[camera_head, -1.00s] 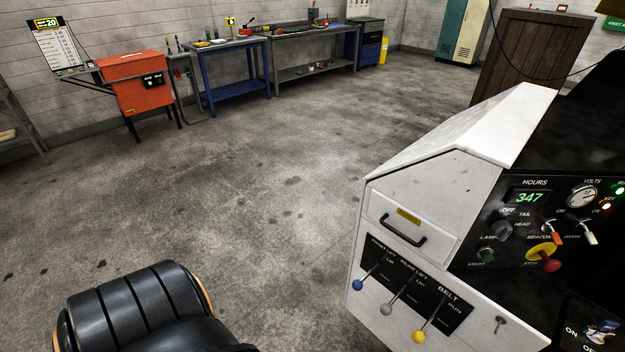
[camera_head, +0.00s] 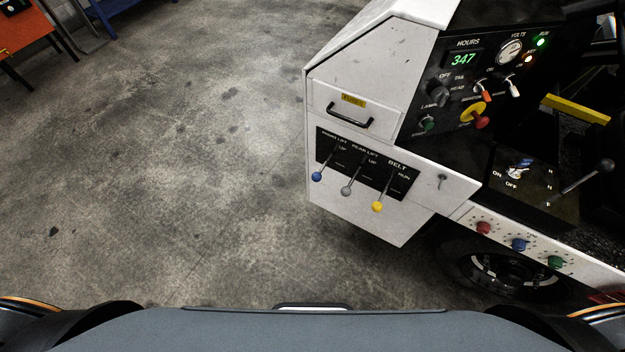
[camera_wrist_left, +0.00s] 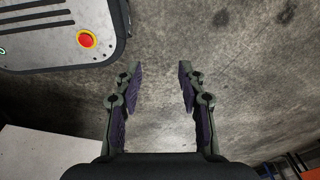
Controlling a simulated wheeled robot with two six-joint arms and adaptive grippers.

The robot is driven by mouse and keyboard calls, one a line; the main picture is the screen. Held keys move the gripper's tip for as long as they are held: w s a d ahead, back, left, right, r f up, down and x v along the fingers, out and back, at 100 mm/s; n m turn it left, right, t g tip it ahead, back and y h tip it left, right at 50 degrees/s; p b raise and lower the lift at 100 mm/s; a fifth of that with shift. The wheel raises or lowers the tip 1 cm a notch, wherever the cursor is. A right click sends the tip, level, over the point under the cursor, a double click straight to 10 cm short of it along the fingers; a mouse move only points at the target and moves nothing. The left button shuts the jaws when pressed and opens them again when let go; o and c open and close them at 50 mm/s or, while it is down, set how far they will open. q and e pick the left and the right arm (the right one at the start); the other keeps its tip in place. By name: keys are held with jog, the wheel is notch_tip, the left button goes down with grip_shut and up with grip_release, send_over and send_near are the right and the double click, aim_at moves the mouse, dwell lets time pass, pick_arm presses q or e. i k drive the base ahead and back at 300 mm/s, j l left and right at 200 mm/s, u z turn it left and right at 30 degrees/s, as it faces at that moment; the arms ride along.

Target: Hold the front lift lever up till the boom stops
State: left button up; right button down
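The front lift lever (camera_head: 317,176) has a blue knob and sits leftmost on a black lever plate on the white side of the loader (camera_head: 370,60). Beside it are the rear lift lever (camera_head: 346,191) with a grey knob and the belt lever (camera_head: 377,206) with a yellow knob. All three knobs hang low and to the left of their slots. My left gripper (camera_wrist_left: 158,95) shows in the left wrist view, open and empty above the concrete floor. No lever is in that view. Neither gripper shows in the head view. The boom cannot be made out.
A dash panel (camera_head: 440,100) with an hour meter reading 347, switches and a red-yellow stop knob is above the levers. A black wheel (camera_head: 510,275) is below right. A long lever (camera_head: 604,166) stands at right. The floor (camera_head: 180,180) to the left is clear.

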aim_at(316, 177)
jog(key=z, duration=2.25)
jog(key=k+j, duration=1.1)
jog(key=k+j+u, duration=0.05)
